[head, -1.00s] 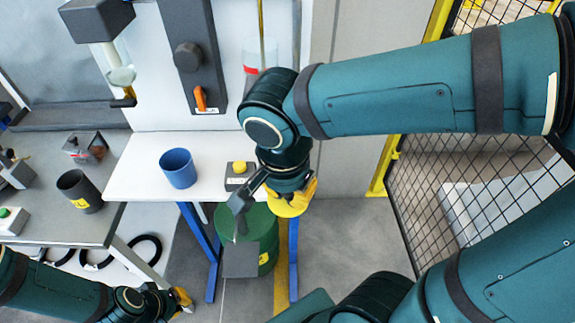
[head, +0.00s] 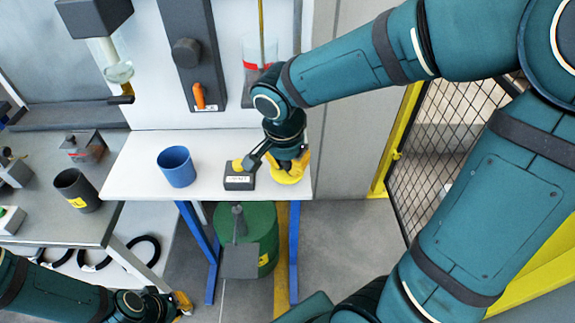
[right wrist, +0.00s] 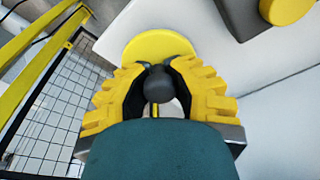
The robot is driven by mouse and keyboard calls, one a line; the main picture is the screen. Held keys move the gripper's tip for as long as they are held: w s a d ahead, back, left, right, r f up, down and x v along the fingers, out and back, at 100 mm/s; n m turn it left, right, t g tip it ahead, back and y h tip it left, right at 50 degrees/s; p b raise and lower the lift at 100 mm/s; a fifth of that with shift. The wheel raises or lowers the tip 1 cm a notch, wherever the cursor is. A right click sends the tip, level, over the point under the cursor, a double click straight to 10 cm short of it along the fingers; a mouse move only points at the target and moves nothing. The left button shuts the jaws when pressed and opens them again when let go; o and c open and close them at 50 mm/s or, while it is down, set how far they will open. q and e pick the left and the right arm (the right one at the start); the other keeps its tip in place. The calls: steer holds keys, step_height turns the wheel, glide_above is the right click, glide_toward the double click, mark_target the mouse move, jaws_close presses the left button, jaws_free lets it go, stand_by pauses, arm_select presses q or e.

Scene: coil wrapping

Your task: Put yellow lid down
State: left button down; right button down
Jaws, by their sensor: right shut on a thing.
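The yellow lid (head: 286,177) is a round disc with a dark knob (right wrist: 158,88). My right gripper (head: 287,163) is shut on the knob and holds the lid at the right end of the white table (head: 135,165). In the right wrist view the lid (right wrist: 155,44) shows beyond the yellow fingers. I cannot tell whether the lid touches the table top. My left gripper (head: 182,302) is low at the left, away from the table; its fingers are too small to tell if they are open.
A dark box with a yellow button (head: 239,180) stands just left of the lid. A blue cup (head: 177,167) is further left. A green drum (head: 262,222) stands under the table. A mesh fence (head: 450,150) is at the right.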

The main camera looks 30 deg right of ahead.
mark_target(284, 166)
steer(key=shift+w+d+f, duration=0.1)
steer(key=shift+w+f, duration=0.05)
steer(key=shift+f, duration=0.25)
steer(key=shift+f+b, duration=0.25)
steer(key=shift+b, duration=0.05)
steer(key=c, duration=0.9)
jaws_free()
steer(key=shift+o, duration=0.2)
steer(key=shift+r, duration=0.2)
steer(key=shift+r+p, duration=0.2)
steer(key=shift+p, duration=0.3)
step_height(284, 166, up, 12)
steer(key=s+a+p, duration=0.1)
steer(key=p, duration=0.1)
steer(key=shift+a+f, duration=0.15)
steer(key=shift+a, duration=0.15)
